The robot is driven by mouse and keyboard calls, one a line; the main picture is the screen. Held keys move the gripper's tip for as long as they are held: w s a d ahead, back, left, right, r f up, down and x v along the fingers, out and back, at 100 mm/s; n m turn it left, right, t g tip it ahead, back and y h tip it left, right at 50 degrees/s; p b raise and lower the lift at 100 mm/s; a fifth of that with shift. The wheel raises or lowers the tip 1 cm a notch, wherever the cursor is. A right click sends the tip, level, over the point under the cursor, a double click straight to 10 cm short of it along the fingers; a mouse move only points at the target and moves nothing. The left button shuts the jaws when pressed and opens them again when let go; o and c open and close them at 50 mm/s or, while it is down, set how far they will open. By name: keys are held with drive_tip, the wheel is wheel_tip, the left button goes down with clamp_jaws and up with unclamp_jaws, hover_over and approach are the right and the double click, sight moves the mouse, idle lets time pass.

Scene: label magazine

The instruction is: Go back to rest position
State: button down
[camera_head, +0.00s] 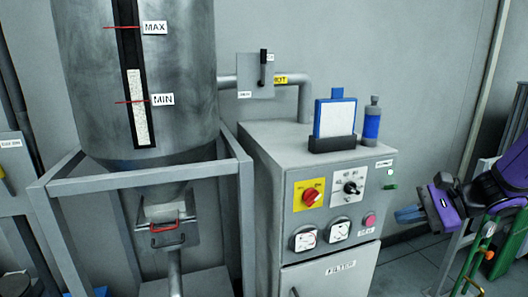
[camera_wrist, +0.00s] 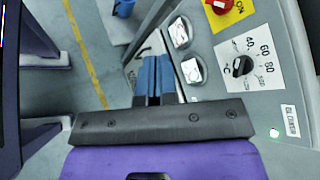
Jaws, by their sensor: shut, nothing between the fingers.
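My gripper (camera_head: 400,216) is at the right of the head view, its blue fingers pointing left toward the grey control cabinet (camera_head: 262,160). The fingers are a short way right of the cabinet's panel in the picture, and I see no contact. In the wrist view the two blue fingers (camera_wrist: 153,66) lie side by side, shut and empty.
The cabinet carries a red knob on yellow (camera_head: 312,196), a black dial (camera_head: 351,188), gauges (camera_head: 305,239) and a pink button (camera_head: 369,220). A blue-framed white block (camera_head: 335,116) and a blue-grey bottle (camera_head: 372,122) stand on top. A steel hopper (camera_head: 185,80) stands left. A green frame (camera_head: 478,245) is near my arm.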

drive_tip(key=s+a+r+n+g+h, duration=0.35)
drive_tip(key=s+r+n+h, duration=0.25)
drive_tip(key=s+n, duration=0.3)
drive_tip(key=s+d+r+n+t+h, duration=0.3)
drive_tip(key=s+r+n+t+h, duration=0.1)
drive_tip(key=s+r, duration=0.3)
drive_tip(key=shift+s+r+n+t+h, duration=0.2)
drive_tip(key=shift+s+n+t+h, duration=0.25)
drive_tip(key=shift+s+h, duration=0.55)
